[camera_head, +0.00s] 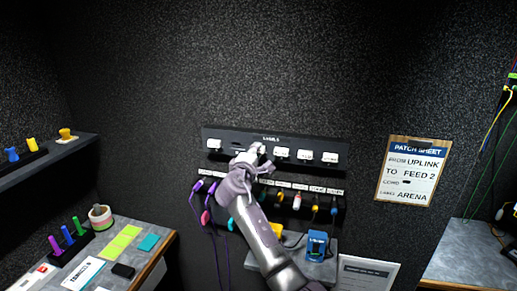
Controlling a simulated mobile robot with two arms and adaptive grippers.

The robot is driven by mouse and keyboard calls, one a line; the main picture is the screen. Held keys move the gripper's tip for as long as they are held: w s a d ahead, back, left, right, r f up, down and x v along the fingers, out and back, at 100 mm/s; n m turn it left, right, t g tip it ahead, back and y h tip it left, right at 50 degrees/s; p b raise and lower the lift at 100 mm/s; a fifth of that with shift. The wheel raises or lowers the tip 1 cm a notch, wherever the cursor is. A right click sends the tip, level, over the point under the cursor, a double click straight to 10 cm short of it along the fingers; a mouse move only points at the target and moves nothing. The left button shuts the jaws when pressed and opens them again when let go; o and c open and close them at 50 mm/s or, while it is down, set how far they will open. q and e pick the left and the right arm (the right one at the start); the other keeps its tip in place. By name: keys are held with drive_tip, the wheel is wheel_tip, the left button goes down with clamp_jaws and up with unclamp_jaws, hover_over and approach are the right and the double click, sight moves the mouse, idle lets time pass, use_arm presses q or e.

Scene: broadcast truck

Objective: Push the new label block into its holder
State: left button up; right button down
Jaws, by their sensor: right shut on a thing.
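My right arm reaches up from the bottom to a dark label rail (345,147) on the back wall. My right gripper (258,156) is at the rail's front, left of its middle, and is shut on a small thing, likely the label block. The block is mostly hidden by the fingers, and I cannot tell how deep it sits in its holder. Other white label blocks sit in the rail: one on the left (214,145) and several to the right of the gripper, the nearest one (282,154) close beside it. My left gripper is not in view.
Below the rail is a row of jacks with coloured plugs and hanging purple cords (196,189). A patch sheet (411,170) reading UPLINK, FEED 2 and ARENA hangs at right. A blue device (317,245) stands on a small shelf below. Cluttered desk (155,236) at left.

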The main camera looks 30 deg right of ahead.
drive_tip(key=p+v, duration=0.1)
drive_tip(key=v, duration=0.5)
drive_tip(key=shift+p, duration=0.4)
idle(0.5)
idle(0.4)
drive_tip(key=v, duration=0.3)
drive_tip(key=shift+p, duration=0.35)
drive_tip(key=shift+f, duration=0.1)
